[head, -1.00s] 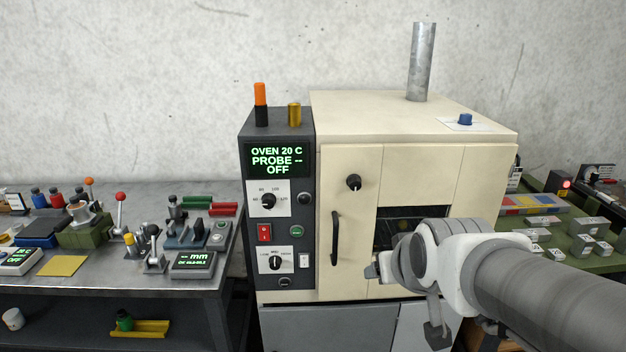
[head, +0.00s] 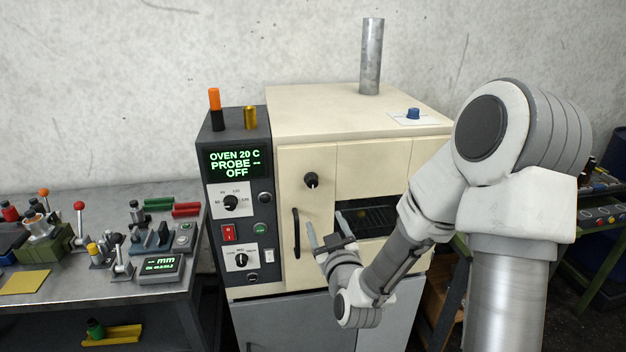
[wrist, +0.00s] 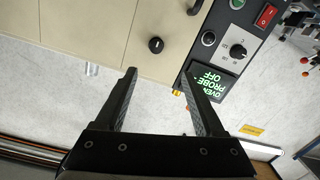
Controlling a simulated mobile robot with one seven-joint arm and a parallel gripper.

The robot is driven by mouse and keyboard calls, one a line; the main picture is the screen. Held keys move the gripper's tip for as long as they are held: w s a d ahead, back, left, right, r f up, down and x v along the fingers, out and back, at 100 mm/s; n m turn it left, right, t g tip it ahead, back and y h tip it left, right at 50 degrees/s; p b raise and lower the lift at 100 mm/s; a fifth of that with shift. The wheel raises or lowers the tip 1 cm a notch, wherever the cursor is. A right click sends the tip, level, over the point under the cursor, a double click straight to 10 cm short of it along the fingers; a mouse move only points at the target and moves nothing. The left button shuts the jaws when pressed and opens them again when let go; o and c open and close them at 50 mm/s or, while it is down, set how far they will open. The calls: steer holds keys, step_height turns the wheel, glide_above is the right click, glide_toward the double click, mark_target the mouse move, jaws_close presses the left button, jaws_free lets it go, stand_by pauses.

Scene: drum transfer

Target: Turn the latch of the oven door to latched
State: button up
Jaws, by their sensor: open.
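The cream oven door (head: 375,160) looks closed against the oven body. Its latch is a round black knob (head: 312,180) on the door's upper left; a small light mark shows on it, but I cannot tell its setting. The knob also shows in the wrist view (wrist: 155,45), which is turned nearly upside down, just beyond and between my fingertips. My gripper (head: 328,230) is open and empty, in front of the door, below and right of the knob, apart from it. It also shows in the wrist view (wrist: 159,72).
A black vertical door handle (head: 296,233) is below the knob, close left of my gripper. A dark control panel (head: 232,205) with display, dials and a red switch stands left of the door. A cluttered metal bench (head: 190,235) is farther left. A window (head: 375,219) is in the door.

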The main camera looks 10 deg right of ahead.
steer(key=p, duration=0.4)
glide_toward(312, 183)
steer(key=shift+t, duration=0.3)
steer(key=w, duration=0.9)
steer(key=shift+f, duration=0.2)
jaws_close()
